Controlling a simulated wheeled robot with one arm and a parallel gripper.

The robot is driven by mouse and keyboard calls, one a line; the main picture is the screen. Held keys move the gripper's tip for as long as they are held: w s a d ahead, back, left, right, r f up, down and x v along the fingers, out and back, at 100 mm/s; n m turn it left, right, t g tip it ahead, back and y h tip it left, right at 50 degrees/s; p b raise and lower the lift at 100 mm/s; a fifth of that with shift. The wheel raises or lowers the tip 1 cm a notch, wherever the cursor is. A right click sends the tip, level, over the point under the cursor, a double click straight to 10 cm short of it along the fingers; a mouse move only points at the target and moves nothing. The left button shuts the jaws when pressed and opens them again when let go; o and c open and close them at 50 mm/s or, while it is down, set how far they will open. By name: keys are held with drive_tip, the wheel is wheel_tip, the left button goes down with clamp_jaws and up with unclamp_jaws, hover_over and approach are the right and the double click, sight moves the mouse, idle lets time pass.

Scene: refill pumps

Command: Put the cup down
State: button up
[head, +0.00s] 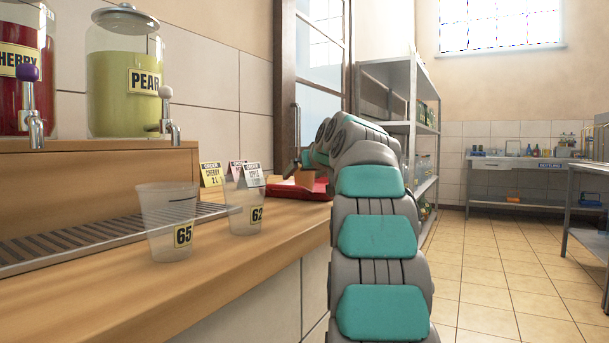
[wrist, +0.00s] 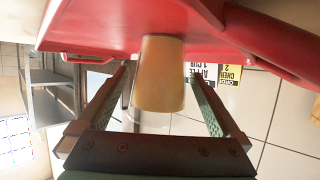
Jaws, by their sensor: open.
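A cup (wrist: 159,75) with tan-orange contents and a clear upper part stands on the red tray (wrist: 95,25). The wrist view is upside down, so the cup's base is at the top, against the tray. My gripper (wrist: 162,72) is open, with one finger on each side of the cup and a visible gap to each. In the head view the cup (head: 305,178) shows small beside my gripper (head: 296,169), over the red tray (head: 318,190) at the counter's far end. My arm hides part of the tray there.
Empty clear cups labelled 65 (head: 166,225) and 62 (head: 246,210) stand nearer on the wooden counter (head: 215,275). Order cards (head: 211,174) stand behind them. Pear (head: 125,80) and cherry (head: 22,65) dispensers are at left. Open tiled floor lies to the right.

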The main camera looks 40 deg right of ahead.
drive_tip(key=shift+r, duration=0.2)
drive_tip(key=v, duration=1.1)
drive_tip(key=shift+s+r, duration=0.1)
drive_tip(key=shift+s, duration=0.05)
drive_tip(key=shift+s+a+r, duration=0.1)
drive_tip(key=shift+s+a, duration=0.05)
drive_tip(key=shift+s, duration=0.2)
